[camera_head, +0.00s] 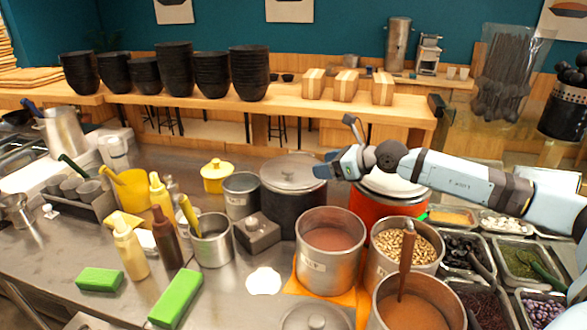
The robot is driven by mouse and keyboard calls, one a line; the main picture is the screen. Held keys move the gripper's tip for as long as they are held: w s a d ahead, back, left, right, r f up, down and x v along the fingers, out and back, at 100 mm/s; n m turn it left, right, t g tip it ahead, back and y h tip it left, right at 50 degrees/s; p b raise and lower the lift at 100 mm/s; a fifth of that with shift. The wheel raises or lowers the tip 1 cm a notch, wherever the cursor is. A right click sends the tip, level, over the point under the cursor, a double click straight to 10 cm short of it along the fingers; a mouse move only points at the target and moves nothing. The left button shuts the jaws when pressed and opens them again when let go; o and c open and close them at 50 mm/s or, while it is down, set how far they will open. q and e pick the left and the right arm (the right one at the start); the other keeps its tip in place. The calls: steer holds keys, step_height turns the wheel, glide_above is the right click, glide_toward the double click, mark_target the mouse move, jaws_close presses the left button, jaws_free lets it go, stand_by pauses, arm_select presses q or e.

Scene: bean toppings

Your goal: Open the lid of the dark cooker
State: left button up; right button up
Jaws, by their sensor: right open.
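The dark cooker (283,212) stands on the steel counter in the middle of the view. Its grey lid (290,173) sits on top, closed, with a small knob at its centre. My right arm comes in from the right. My right gripper (322,170) is open and empty at the right edge of the lid in the picture, covering a bit of it. I cannot tell whether it touches the lid. My left gripper is not in view.
A red cooker (372,210) stands to the right, partly behind my arm. Steel pots (330,262) of soup and beans stand in front. A grey box (257,233) and small pot (241,198) stand to the left. Topping trays (530,262) fill the right side.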

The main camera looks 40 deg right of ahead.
mark_target(291, 169)
steer(key=p+x, duration=0.1)
steer(key=x, duration=0.8)
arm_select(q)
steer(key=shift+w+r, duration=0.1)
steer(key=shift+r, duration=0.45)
arm_select(e)
steer(key=shift+x, duration=0.85)
steer(key=shift+f, duration=0.15)
steer(key=shift+c, duration=0.3)
